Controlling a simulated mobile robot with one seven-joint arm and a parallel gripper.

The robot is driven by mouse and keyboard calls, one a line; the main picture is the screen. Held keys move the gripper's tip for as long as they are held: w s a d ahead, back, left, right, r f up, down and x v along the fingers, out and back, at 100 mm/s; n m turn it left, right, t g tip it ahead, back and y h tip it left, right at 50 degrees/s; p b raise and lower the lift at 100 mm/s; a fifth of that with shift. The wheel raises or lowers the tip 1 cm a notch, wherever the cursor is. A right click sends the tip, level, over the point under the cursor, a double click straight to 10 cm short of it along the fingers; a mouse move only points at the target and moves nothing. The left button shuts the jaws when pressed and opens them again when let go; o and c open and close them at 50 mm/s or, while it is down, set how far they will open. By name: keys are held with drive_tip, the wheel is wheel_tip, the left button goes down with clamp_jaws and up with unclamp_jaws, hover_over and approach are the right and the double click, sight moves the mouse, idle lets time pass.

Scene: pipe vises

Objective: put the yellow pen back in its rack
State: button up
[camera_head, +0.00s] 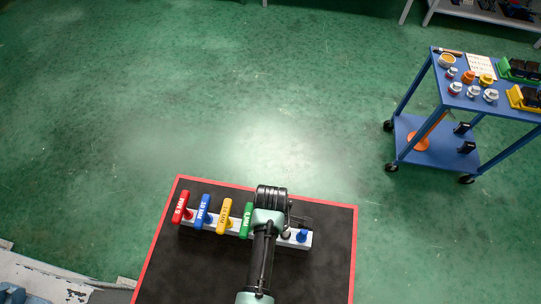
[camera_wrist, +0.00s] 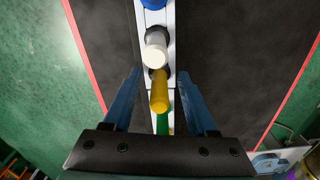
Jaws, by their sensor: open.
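The yellow pen (camera_wrist: 159,92) is a plain cylinder in the wrist view, between a white one (camera_wrist: 154,56) and a green one (camera_wrist: 164,124). Its far end meets a dark round opening in the white rack (camera_wrist: 168,18), so it appears to stand in the rack; how deep it sits I cannot tell. My gripper (camera_wrist: 159,76) is open, with one blue finger on each side of the yellow pen and visible gaps to both. In the head view my arm hides the pen. The rack (camera_head: 232,231) also shows there.
Red (camera_head: 181,207), blue (camera_head: 203,212), yellow (camera_head: 224,216) and green (camera_head: 246,220) T-handles stand along the rack's left. A blue piece (camera_head: 302,236) is at its right end. The rack is on a red-edged black surface (camera_head: 200,265). A blue cart (camera_head: 428,155) stands at right.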

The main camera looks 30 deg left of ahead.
drive_tip(key=shift+r, duration=0.15)
wheel_tip(320, 180, up, 13)
drive_tip(key=shift+f+b, duration=0.15)
drive_tip(key=shift+b, duration=0.4)
idle(0.3)
drive_tip(key=w+r+m+t+y+b, duration=0.2)
drive_tip(key=w+r+m+t, duration=0.6)
drive_tip(key=w+r, duration=0.9)
drive_tip(key=w+d+r+m+t, duration=0.25)
drive_tip(key=r+t, duration=0.35)
drive_tip(key=r, duration=0.6)
drive_tip(key=s+d+r+m+t+b, duration=0.1)
drive_tip(key=d+r+m+t, duration=0.15)
drive_tip(key=r, duration=0.65)
drive_tip(key=s+d+r+m+t+b, duration=0.15)
drive_tip(key=r+t, duration=0.25)
drive_tip(key=r, duration=0.5)
drive_tip(key=s+d+r+m+t+h, duration=0.1)
drive_tip(key=s+d+r+m+t, duration=0.1)
drive_tip(key=s+r, duration=0.3)
drive_tip(key=s+d+r+m+t+h, duration=0.1)
drive_tip(key=s+d+r+m+t, duration=0.1)
drive_tip(key=s+r+t, duration=0.3)
wheel_tip(320, 180, up, 4)
drive_tip(key=shift+s+d+r+m+b, duration=0.25)
drive_tip(key=shift+s+m, duration=0.2)
drive_tip(key=shift+s, duration=0.35)
